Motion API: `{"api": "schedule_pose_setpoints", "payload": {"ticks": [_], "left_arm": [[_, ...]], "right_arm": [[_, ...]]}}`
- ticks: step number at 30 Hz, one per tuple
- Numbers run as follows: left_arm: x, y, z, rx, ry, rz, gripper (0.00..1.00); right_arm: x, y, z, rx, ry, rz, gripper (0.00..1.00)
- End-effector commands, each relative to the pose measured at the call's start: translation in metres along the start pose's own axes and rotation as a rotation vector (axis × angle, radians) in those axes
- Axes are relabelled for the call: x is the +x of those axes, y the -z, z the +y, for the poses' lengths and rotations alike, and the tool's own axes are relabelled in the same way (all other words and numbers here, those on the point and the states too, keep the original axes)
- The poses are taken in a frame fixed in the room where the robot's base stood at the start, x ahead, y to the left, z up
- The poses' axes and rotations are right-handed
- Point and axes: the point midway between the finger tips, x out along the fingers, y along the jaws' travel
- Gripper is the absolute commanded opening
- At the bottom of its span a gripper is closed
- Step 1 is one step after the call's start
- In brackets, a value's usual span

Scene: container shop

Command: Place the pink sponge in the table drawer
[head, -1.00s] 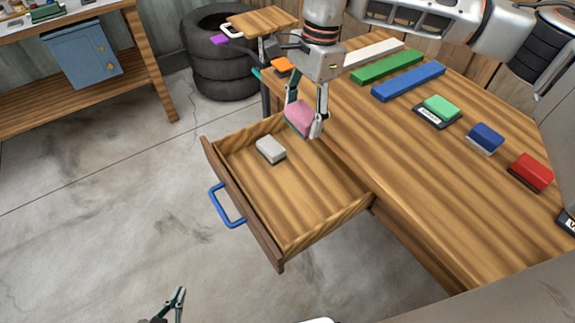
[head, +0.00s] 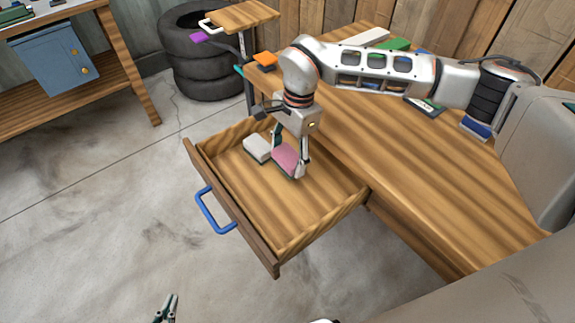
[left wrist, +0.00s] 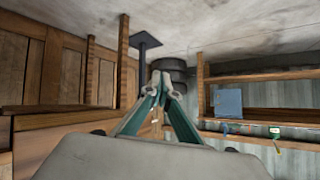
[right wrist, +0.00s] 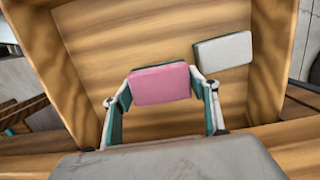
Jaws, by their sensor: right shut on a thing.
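The pink sponge (head: 286,159) is between the fingers of my right gripper (head: 290,163), low inside the open table drawer (head: 290,215). In the right wrist view the sponge (right wrist: 160,84) shows pink between the two teal-lined fingers (right wrist: 162,105), over the wooden drawer floor. I cannot tell whether it touches the floor. A pale grey-white sponge-like block (head: 257,147) lies in the drawer beside it; it also shows in the right wrist view (right wrist: 222,50). My left gripper (head: 167,300) is away from the drawer, over the concrete floor, its fingertips (left wrist: 166,80) together and empty.
The drawer has a blue handle (head: 215,210) and stands pulled out from the wooden table (head: 430,190). My right arm crosses the table and hides part of its top. An orange block (head: 265,59) sits at the table's far corner. The drawer's front part is clear.

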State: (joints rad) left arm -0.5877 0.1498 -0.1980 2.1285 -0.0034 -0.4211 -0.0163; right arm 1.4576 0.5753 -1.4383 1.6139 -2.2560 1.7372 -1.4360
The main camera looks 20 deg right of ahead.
Motion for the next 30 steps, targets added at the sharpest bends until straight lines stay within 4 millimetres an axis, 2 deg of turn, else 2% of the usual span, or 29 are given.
{"api": "schedule_pose_setpoints", "payload": {"ticks": [9,22,23,30], "left_arm": [[0.002,-0.009,0.003,0.005,-0.008,-0.011,0.00],[0.001,-0.003,0.003,0.003,-0.007,-0.001,0.00],[0.001,-0.003,0.003,0.003,-0.007,-0.001,0.00],[0.001,-0.002,0.004,-0.005,-0.005,-0.002,0.00]], "right_arm": [[0.041,0.005,0.001,0.001,-0.004,-0.002,0.38],[0.044,0.006,0.000,-0.001,0.000,0.000,0.38],[0.044,0.006,0.000,-0.001,0.001,0.000,0.66],[0.044,0.006,0.000,-0.001,0.000,0.000,0.66]]}}
